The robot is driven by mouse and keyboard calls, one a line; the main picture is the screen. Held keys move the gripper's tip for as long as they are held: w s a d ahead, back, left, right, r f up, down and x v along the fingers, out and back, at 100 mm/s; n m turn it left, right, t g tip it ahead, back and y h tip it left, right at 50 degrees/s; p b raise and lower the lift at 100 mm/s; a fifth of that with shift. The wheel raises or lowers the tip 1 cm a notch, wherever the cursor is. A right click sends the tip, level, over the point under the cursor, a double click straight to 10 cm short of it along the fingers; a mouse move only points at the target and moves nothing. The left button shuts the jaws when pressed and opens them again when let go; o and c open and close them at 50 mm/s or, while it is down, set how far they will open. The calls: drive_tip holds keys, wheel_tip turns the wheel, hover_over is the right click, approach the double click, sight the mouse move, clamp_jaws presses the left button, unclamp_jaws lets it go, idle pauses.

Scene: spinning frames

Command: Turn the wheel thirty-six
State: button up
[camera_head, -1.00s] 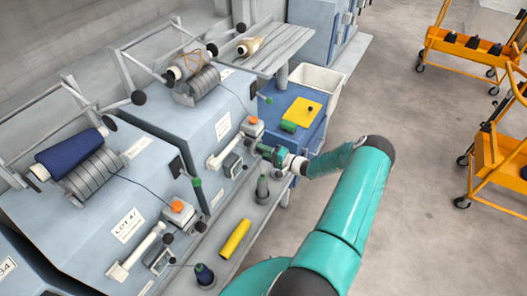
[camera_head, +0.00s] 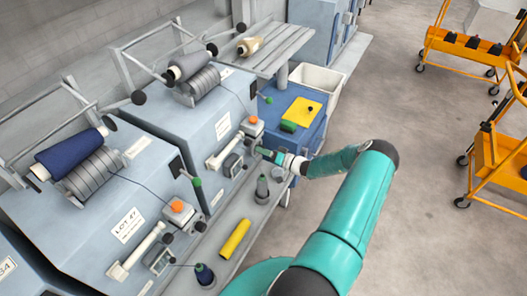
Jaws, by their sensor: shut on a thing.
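My gripper (camera_head: 264,153), green at its end, is at the front of the middle grey spinning frame (camera_head: 199,123), below its orange-topped unit (camera_head: 252,125). It is shut on a small part there, apparently the wheel, which the fingers hide almost wholly. I cannot read a number thirty-six. The near frame (camera_head: 100,195), labelled LOT 47, carries a dark blue bobbin (camera_head: 70,153).
A yellow tube (camera_head: 236,240), a grey bobbin (camera_head: 262,188) and a dark blue bobbin (camera_head: 204,275) are on the front ledge. A blue cabinet (camera_head: 310,135) and white bin (camera_head: 320,83) stand beyond my gripper. Orange trolleys (camera_head: 470,45) stand on the right; the floor between is clear.

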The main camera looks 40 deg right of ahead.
idle(0.3)
drive_tip(key=o, duration=1)
drive_tip(key=shift+c, duration=0.2)
drive_tip(key=v, duration=1.3)
drive_tip(key=shift+s, duration=0.4)
drive_tip(key=shift+d, duration=0.1)
